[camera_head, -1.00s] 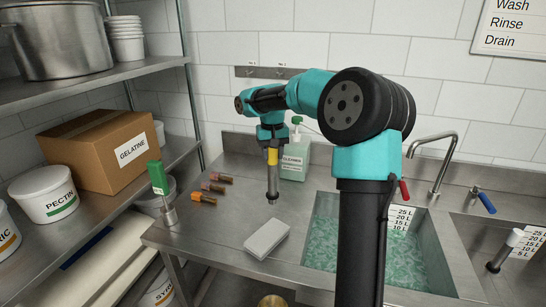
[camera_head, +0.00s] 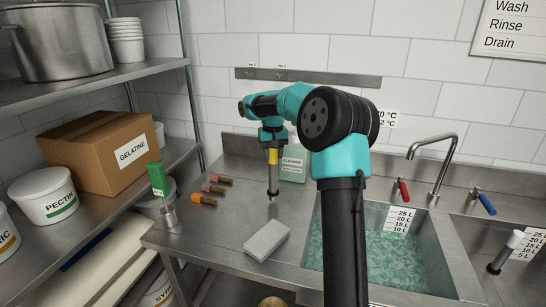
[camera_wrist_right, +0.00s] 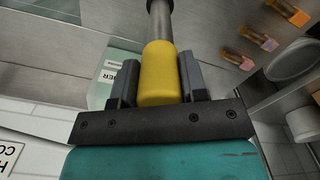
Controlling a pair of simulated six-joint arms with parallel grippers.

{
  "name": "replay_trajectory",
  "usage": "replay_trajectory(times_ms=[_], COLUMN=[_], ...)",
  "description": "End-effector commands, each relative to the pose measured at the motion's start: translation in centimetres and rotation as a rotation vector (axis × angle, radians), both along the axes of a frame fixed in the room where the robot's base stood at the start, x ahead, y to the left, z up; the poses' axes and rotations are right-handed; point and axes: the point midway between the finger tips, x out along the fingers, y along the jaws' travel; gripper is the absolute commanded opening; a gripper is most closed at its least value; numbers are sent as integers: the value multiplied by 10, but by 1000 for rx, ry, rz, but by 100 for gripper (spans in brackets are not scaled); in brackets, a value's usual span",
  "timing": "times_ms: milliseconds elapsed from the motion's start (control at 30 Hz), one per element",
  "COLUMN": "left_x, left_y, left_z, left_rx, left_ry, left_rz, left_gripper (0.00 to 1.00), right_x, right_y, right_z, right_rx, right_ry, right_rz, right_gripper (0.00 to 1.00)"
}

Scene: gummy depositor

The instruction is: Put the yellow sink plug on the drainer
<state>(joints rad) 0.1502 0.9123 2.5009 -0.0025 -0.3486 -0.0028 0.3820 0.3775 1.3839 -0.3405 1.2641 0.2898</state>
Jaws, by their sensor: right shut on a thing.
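The yellow sink plug has a yellow grip (camera_head: 272,156) and a long grey shaft (camera_head: 273,180) with a dark foot. My right gripper (camera_head: 272,148) is shut on the yellow grip. The plug hangs upright, shaft down, over the steel drainer (camera_head: 225,233) left of the wash sink. I cannot tell whether its foot touches the steel. In the right wrist view the yellow grip (camera_wrist_right: 158,75) sits between the two dark fingers (camera_wrist_right: 158,82), and the shaft points away. My left gripper is out of view.
A white block (camera_head: 267,240) lies in front of the plug. Several small orange and brown pieces (camera_head: 208,190) lie to its left. A green-handled piece (camera_head: 157,179) stands at the left corner. A cleaner bottle (camera_head: 293,168) stands behind. The water-filled sink (camera_head: 435,262) is on the right.

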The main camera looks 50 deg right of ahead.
Motion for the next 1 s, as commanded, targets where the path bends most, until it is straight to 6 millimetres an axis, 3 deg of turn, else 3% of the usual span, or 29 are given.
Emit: replay_trajectory(times_ms=[100, 533, 567, 800, 1000], left_x=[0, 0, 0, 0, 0], left_y=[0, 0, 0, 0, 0], left_z=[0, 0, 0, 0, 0], left_rx=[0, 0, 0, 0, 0], left_ry=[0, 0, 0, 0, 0], left_rz=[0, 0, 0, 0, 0], left_gripper=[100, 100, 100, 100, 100], right_x=[0, 0, 0, 0, 0], right_y=[0, 0, 0, 0, 0], right_z=[-10, -15, -14, -14, -14], right_rx=[-1, -1, -1, -1, -1], right_ry=[-1, -2, -2, -2, -2], right_rz=[0, 0, 0, 0, 0], right_gripper=[0, 0, 43, 65, 65])
